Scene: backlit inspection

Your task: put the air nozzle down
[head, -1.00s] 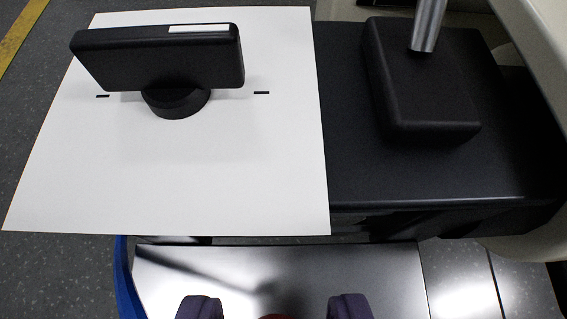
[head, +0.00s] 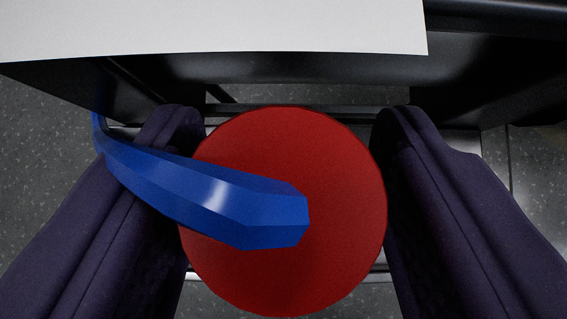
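The air nozzle shows as a round red end (head: 340,265) with a bent blue part (head: 215,200) crossing it. The blue part runs from the left, over the left finger, to the middle of the red face. My gripper (head: 285,190) has one dark purple finger on each side of the red end, and both fingers appear to touch it. It is shut on the nozzle, which hangs in front of the table's near edge. The rest of the nozzle is hidden behind its red end.
A white sheet (head: 210,28) lies on a dark table (head: 490,18) at the top of the view, beyond the fingers. Below the table edge are dark framework and a grey speckled floor (head: 45,165).

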